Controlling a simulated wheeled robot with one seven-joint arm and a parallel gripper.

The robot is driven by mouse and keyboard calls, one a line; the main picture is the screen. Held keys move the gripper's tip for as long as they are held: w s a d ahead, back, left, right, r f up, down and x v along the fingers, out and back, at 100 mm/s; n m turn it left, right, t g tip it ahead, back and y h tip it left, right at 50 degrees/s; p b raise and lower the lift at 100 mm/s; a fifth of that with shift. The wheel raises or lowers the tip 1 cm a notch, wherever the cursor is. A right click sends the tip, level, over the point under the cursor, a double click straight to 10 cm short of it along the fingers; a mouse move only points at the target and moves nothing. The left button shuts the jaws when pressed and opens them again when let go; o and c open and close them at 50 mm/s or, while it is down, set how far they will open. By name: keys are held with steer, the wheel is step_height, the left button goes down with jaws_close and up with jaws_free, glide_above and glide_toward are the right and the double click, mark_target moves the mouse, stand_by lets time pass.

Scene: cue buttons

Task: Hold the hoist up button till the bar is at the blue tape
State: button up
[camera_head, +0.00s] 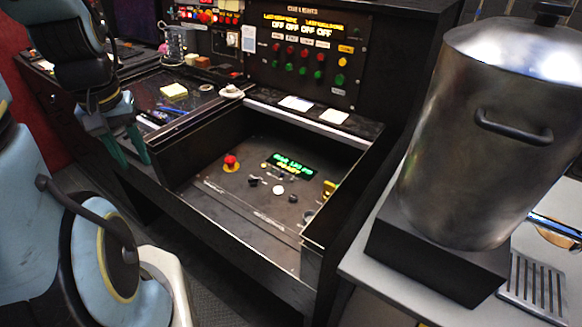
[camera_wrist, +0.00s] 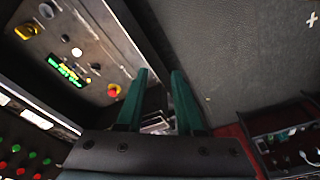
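A recessed control panel (camera_head: 235,195) in the dark console carries a red mushroom button (camera_head: 231,161) on yellow, a green-lit display (camera_head: 293,164), a white round button (camera_head: 278,189), small black controls (camera_head: 292,198) and a yellow control (camera_head: 329,187). The labels are too small to read, so I cannot tell which is hoist up. The wrist view shows the same red button (camera_wrist: 113,90), white button (camera_wrist: 76,52) and display (camera_wrist: 67,70). My gripper (camera_head: 132,160) is left of the panel, touching no button; in the wrist view (camera_wrist: 160,75) its fingers are apart and empty. I cannot identify the bar or blue tape.
Raised console walls (camera_head: 225,250) surround the panel. An upright panel (camera_head: 312,50) with red and green buttons stands behind it. A large metal pot (camera_head: 485,130) stands on a black block (camera_head: 430,255) at right.

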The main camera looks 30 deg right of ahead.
jaws_close()
stand_by(0.9)
